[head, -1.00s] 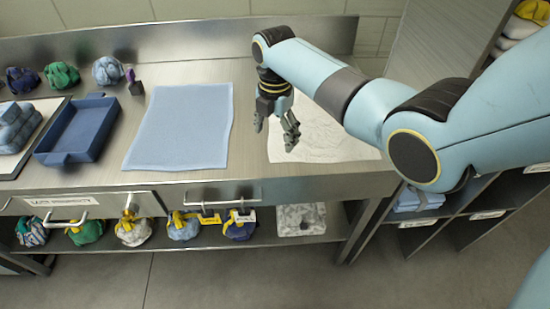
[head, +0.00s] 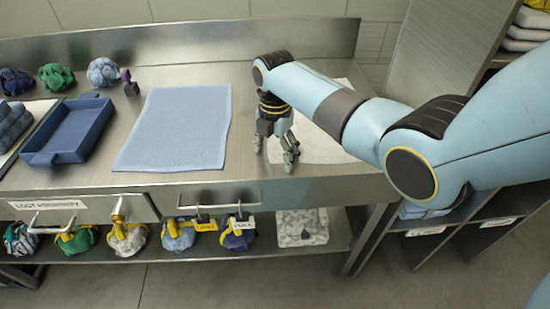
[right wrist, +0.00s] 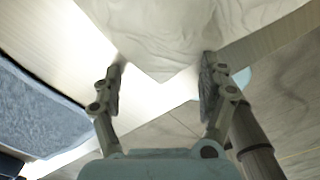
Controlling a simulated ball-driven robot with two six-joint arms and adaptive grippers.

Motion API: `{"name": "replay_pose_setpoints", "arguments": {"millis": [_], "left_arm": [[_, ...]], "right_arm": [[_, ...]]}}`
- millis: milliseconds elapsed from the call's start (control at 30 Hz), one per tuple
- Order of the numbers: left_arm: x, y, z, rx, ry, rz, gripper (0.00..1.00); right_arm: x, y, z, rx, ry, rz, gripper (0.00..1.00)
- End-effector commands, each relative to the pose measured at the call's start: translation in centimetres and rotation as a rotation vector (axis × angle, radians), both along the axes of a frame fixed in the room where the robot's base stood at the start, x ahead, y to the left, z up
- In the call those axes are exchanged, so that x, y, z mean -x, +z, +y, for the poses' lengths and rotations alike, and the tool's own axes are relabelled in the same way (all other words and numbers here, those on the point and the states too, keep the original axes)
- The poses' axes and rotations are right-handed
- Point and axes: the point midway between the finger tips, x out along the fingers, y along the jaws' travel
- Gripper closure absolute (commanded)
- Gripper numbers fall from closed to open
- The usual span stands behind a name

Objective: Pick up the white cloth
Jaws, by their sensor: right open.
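The white cloth (head: 318,140) lies on the right part of the steel counter in the head view, partly hidden behind my right arm. My right gripper (head: 275,158) is open and points down at the cloth's left front part. In the right wrist view the wrinkled white cloth (right wrist: 160,35) fills the top, and one corner of it points between the open fingers of my right gripper (right wrist: 160,85). The fingers hold nothing, and I cannot tell whether they touch the cloth. My left gripper is not in view.
A light blue cloth (head: 178,125) lies flat left of the white one. A blue tray (head: 72,132) and several bundled bags, such as a green one (head: 57,77), stand further left. A lower shelf (head: 190,245) holds several bags. The counter's front edge is near my gripper.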

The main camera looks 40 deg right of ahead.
Motion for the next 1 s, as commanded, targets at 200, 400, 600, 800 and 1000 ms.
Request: {"name": "replay_pose_setpoints", "arguments": {"millis": [200,400,600,800,1000], "left_arm": [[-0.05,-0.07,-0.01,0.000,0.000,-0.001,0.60],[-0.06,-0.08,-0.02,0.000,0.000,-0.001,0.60],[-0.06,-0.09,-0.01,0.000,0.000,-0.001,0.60],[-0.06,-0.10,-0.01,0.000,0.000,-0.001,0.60],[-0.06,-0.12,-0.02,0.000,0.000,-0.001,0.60]], "right_arm": [[0.02,-0.15,0.02,0.000,0.000,0.000,0.34],[0.05,-0.20,0.04,-0.001,0.000,0.000,0.47],[0.07,-0.25,0.06,-0.002,0.000,0.001,0.60],[0.07,-0.29,0.10,-0.002,0.000,0.000,0.73],[0.06,-0.33,0.16,-0.004,0.000,-0.001,0.86]]}}
